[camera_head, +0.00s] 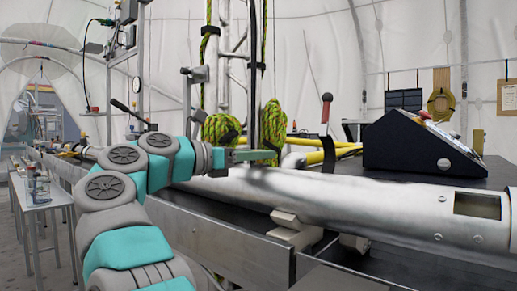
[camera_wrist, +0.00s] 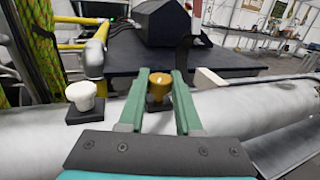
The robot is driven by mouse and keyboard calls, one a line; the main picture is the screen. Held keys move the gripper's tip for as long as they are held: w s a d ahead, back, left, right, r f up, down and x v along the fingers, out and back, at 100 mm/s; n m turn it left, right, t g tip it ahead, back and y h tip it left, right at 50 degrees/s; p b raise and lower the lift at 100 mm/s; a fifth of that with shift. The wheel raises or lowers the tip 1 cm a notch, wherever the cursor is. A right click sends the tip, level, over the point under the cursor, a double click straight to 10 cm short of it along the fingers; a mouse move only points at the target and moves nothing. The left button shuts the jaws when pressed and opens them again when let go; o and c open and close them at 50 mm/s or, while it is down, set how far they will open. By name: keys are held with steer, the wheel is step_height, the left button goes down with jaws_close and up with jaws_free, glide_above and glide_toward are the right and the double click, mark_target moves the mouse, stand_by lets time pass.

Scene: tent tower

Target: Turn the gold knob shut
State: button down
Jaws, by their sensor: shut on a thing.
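The gold knob (camera_wrist: 158,82) sits on a dark square base on top of a long metal tube (camera_wrist: 240,118). In the wrist view my gripper (camera_wrist: 158,77) has one green finger on each side of the knob and is shut on it. In the head view my gripper (camera_head: 256,154) reaches right from my grey and teal arm, just above the tube (camera_head: 330,200). The knob cannot be made out there.
A white knob (camera_wrist: 86,95) on a black base stands left of the gold one. Behind the tube are a yellow pipe (camera_wrist: 96,52), a dark console (camera_head: 420,148) and a red-handled lever (camera_head: 326,112). Green-yellow ropes (camera_head: 273,125) hang close behind my gripper.

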steer(key=shift+w+r+m+g+h+p, duration=0.1)
steer(key=shift+m+g+h+p, duration=0.6)
steer(key=shift+p, duration=0.85)
steer(key=shift+r+m+g+h+p, duration=0.15)
steer(key=shift+m+g+p, duration=0.35)
steer(key=shift+g+p, duration=0.8)
steer(key=shift+f+m+g+h+p, duration=0.2)
steer(key=shift+m+g+h+p, duration=0.25)
steer(key=shift+p, duration=1.2)
steer(key=c, duration=0.6)
jaws_free()
steer(key=shift+a, duration=0.1)
